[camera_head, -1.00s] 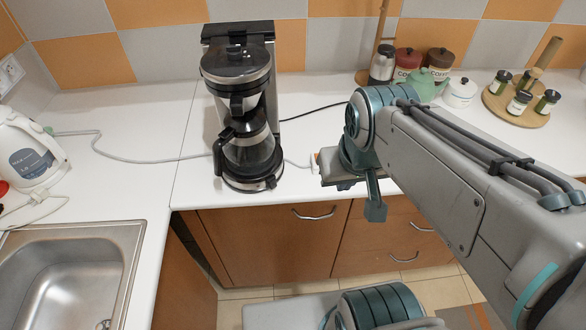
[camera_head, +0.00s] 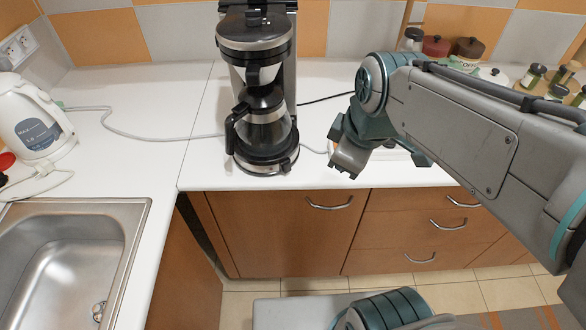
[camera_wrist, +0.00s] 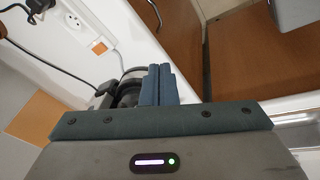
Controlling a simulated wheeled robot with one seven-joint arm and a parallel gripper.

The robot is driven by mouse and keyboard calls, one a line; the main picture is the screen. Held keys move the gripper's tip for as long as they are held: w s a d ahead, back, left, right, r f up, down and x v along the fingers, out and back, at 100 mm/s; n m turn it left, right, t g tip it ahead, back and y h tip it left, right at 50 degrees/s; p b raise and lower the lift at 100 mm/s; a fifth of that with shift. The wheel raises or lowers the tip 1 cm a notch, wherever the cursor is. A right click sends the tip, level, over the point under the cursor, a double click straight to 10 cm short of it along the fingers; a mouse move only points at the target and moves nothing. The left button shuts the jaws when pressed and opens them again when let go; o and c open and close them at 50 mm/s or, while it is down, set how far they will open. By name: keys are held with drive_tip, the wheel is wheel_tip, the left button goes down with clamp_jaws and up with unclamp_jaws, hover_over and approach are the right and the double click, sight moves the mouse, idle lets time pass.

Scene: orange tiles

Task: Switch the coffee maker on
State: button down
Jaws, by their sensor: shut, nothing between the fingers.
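The coffee maker (camera_head: 256,48) stands upright on the white counter, black and silver, with a glass carafe (camera_head: 266,130) on its base. I cannot make out its switch. My gripper (camera_wrist: 159,70) is shut and empty; its two teal fingers are together in the wrist view. In the head view my wrist is right of the coffee maker, near the counter's front edge, apart from it, and the fingertips are hard to make out. In the wrist view a dark round part, probably the coffee maker (camera_wrist: 128,92), is partly hidden behind the fingers.
A white kettle (camera_head: 32,118) and a steel sink (camera_head: 70,270) are at the left. Jars (camera_head: 467,50) and a spice rack stand at the back right. A grey cable crosses the counter (camera_head: 130,90). Drawers (camera_head: 290,225) lie below the front edge.

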sight(288, 168)
drive_tip(key=w+a+f+n+y+b, duration=0.1)
drive_tip(key=w+a+f+n+b, duration=0.2)
drive_tip(key=n, duration=0.9)
drive_tip(key=shift+w+a+f+n+b, duration=0.3)
drive_tip(key=shift+a+f+b, duration=0.45)
drive_tip(key=shift+b, duration=0.4)
drive_tip(key=shift+r, duration=0.1)
drive_tip(key=x, duration=0.3)
drive_tip(key=w+x, duration=0.1)
drive_tip(key=x, duration=0.3)
drive_tip(key=a+x, duration=0.1)
drive_tip(key=x, duration=0.3)
drive_tip(key=shift+w+r, duration=0.15)
drive_tip(key=shift+r, duration=0.2)
drive_tip(key=shift+w+a+f, duration=0.15)
drive_tip(key=shift+w+a, duration=0.4)
drive_tip(key=shift+w, duration=0.25)
